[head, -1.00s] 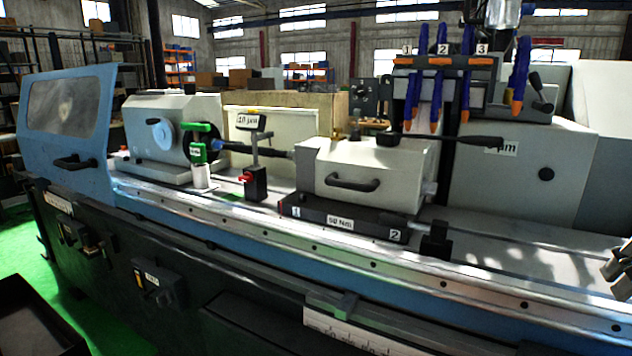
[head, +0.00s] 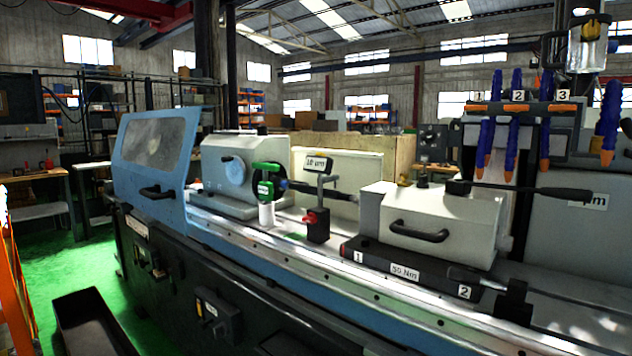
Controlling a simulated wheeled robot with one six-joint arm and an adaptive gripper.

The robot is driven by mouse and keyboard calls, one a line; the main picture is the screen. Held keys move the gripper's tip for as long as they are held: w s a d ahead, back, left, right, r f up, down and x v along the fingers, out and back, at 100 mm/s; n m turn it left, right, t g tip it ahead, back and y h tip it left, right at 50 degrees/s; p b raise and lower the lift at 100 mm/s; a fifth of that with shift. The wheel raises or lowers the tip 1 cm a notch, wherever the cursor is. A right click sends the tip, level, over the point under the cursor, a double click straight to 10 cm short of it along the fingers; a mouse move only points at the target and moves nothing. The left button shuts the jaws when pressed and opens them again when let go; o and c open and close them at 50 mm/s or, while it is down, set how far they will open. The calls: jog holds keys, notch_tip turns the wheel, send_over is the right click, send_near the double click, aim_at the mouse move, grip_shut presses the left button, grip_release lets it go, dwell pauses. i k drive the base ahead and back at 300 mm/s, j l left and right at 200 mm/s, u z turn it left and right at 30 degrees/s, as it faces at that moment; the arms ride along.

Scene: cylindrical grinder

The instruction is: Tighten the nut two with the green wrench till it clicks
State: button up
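No green wrench can be made out for certain. A green-framed tool or gauge (head: 267,178) stands upright on a white cylinder on the machine bed, left of the middle. Nut two itself is too small and dark to tell. The number 2 label (head: 464,292) is on the right end of the dark base (head: 428,279) under the pale tailstock housing (head: 440,208). A dark rod and a black block (head: 514,300) sit beside that label. The base also carries a number 1 label and a 50 Nm label. My gripper is not in view.
The long machine bed (head: 330,283) runs from the blue door (head: 155,150) to the lower right. A red-and-black stand (head: 318,225) is left of the tailstock. A black lever (head: 530,190) juts right over the housing. Blue hoses with orange tips (head: 485,145) hang behind. Green floor lies at left.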

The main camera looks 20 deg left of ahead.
aim_at(266, 188)
jog(key=k+u, duration=0.15)
jog(key=u, duration=0.55)
jog(key=i+l+u, duration=0.1)
jog(key=u, duration=0.5)
